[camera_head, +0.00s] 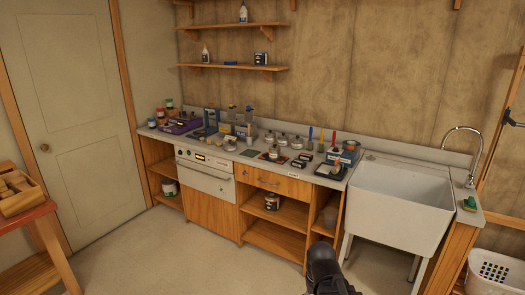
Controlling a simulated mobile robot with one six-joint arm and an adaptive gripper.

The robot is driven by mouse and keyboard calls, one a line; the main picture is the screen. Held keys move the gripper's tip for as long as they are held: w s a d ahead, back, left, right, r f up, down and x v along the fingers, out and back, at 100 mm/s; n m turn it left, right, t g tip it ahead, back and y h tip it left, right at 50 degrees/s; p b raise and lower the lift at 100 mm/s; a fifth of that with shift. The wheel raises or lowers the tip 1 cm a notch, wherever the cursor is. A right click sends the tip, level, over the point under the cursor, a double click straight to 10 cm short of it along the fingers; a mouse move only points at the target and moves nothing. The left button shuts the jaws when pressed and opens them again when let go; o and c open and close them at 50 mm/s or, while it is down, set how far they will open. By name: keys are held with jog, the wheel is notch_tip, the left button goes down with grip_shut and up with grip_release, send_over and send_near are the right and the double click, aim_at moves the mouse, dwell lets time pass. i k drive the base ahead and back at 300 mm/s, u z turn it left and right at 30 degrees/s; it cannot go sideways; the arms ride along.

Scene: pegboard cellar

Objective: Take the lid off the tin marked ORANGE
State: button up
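I cannot read the word ORANGE on any tin from here. Several small tins stand at the counter's left end: one with a red top (161,113), one with a green top (170,103) and a pale one with a dark top (152,122). A larger tin (272,201) stands on the open shelf below the drawer. Another tin (169,187) with a green top stands on the low shelf at the left. A dark part of my arm rises at the bottom, right of centre, well apart from the tins. I see no gripper fingers.
The counter (251,151) is crowded with tools, jars and boxes. A white sink (396,203) stands to its right, with a white basket (494,272) beyond. A red-topped table (27,215) holds a wooden tray (18,203) at the left. The floor (165,255) in front is clear.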

aim_at(274, 149)
jog(key=i, duration=2.65)
jog(key=u, duration=0.1)
